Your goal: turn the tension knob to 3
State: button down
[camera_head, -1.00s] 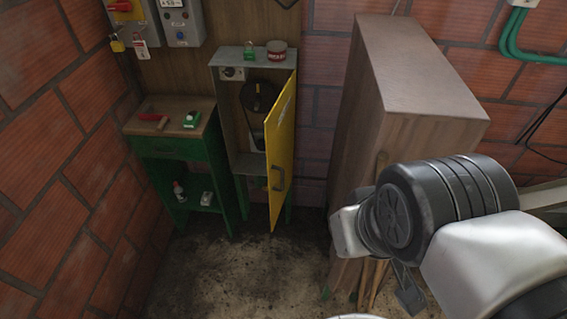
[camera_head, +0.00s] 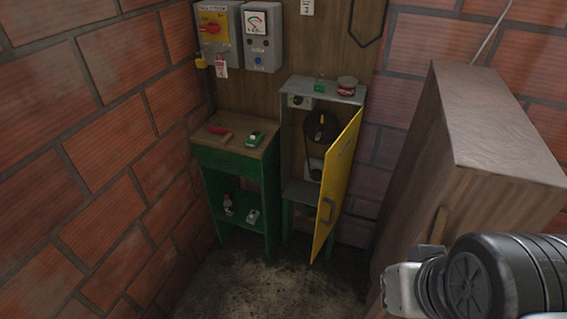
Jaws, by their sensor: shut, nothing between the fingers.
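The grey cabinet (camera_head: 295,188) stands against the back wall with its yellow door (camera_head: 340,180) swung open toward me. Inside are a large dark round part (camera_head: 322,127) with a small yellow mark and, at upper left, a small round fitting on a pale plate (camera_head: 299,101). I cannot tell which of these is the tension knob, and no numbers on them are readable. My arm is at the lower right, well short of the cabinet. My gripper's fingers do not show.
A tall wooden cupboard (camera_head: 492,160) stands at right, beside my arm. A green bench (camera_head: 236,157) with a red-handled tool and a green-and-white item is left of the cabinet. Control boxes (camera_head: 258,38) hang above. A jar and a small green item top the cabinet. Floor ahead is bare.

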aim_at(298, 100)
jog(key=i+j+z, duration=0.65)
jog(key=j+z, duration=0.3)
jog(key=l, duration=0.1)
